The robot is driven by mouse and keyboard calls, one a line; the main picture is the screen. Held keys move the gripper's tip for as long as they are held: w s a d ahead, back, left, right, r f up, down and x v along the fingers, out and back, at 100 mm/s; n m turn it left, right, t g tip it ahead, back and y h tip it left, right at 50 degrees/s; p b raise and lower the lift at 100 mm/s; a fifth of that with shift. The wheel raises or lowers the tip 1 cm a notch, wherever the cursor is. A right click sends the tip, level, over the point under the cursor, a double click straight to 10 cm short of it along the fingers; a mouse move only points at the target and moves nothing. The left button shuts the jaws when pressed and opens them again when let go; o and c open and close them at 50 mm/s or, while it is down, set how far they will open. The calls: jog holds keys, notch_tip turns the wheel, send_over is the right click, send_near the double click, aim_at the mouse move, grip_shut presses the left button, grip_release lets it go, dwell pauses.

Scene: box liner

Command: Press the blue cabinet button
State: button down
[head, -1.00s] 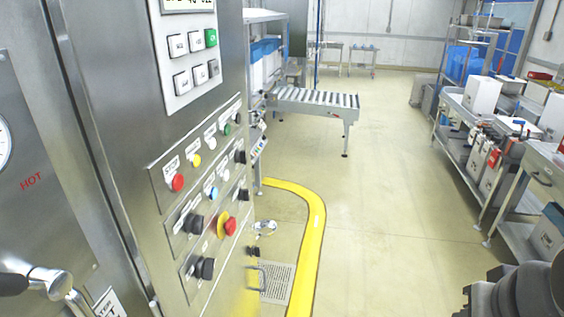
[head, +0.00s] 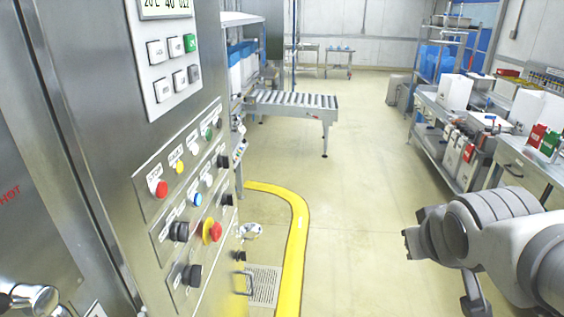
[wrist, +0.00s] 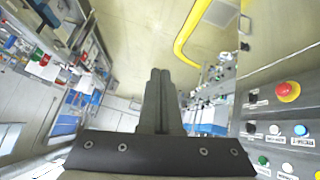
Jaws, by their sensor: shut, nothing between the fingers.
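The blue button (head: 197,199) sits in the middle row of the steel cabinet's control panel (head: 150,172), between a white button and a black knob. It also shows in the wrist view, at the right edge, as a pale blue lit button (wrist: 300,130). My gripper (wrist: 158,75) is shut and empty, its dark fingers together in the middle of the wrist view. In the head view my arm reaches in from the right, with the dark gripper end (head: 410,242) pointing left. It is well to the right of the panel and touches nothing.
A red mushroom button (head: 212,232) on a yellow base is just below the blue one. A red button (head: 159,189), a yellow button (head: 179,167) and black knobs are close by. Clear floor (head: 350,190) lies between my arm and the cabinet. A roller conveyor (head: 292,103) stands behind.

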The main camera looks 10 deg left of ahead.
aim_at(197, 200)
jog(key=w+a+f+n+t+y, duration=0.1)
jog(key=w+a+n+y, duration=0.35)
jog(key=a, duration=0.55)
jog(key=w+a+f+n+t+y, duration=0.1)
jog(key=w+a+n+y, duration=0.2)
jog(key=w+a+n, duration=0.45)
jog(key=s+a+g+y, duration=0.1)
jog(key=s+a+y, duration=0.1)
jog(key=a, duration=0.4)
jog(key=s+a+f+y, duration=0.1)
jog(key=a+y, duration=0.1)
jog(key=a, duration=0.3)
jog(key=shift+s+a+f+n+g, duration=0.25)
jog(key=shift+s+a+n+g, duration=0.1)
jog(key=shift+n+g, duration=0.05)
jog(key=a+b, duration=0.3)
jog(key=a, duration=0.5)
jog(key=shift+s+a, duration=0.35)
jog(key=shift+s, duration=0.1)
jog(key=shift+a+f+b, duration=0.1)
jog(key=shift+b, duration=0.35)
